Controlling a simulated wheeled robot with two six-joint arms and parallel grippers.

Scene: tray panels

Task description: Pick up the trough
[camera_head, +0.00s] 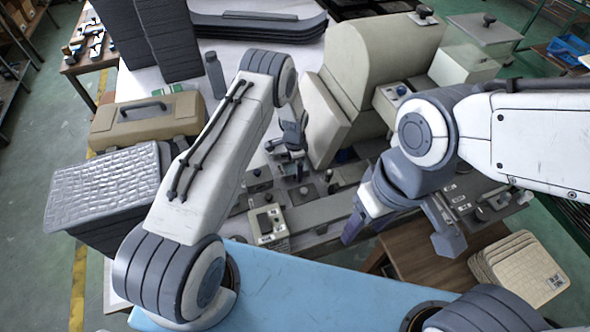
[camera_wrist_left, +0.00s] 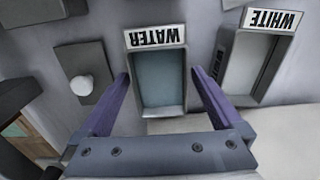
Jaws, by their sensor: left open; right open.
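In the left wrist view, a grey rectangular trough (camera_wrist_left: 160,88) with an upside-down WATER label lies between the two purple fingers of my left gripper (camera_wrist_left: 160,78). The fingers are open, one along each side; I cannot tell whether they touch it. A second, pale trough (camera_wrist_left: 243,68) labelled WHITE sits to its right. In the head view, my left gripper (camera_head: 290,148) is over the machine's bench, and I cannot pick out the troughs clearly there. My right gripper (camera_head: 400,228) is open and empty, over the right part of the bench.
A large beige machine (camera_head: 385,55) stands behind the grippers. A small control box (camera_head: 268,224) with knobs is on the bench. A toolbox (camera_head: 147,120) and a textured stack (camera_head: 100,188) are at left. Stacked pale panels (camera_head: 520,268) lie at right. A plate with a white knob (camera_wrist_left: 82,84) is left of the WATER trough.

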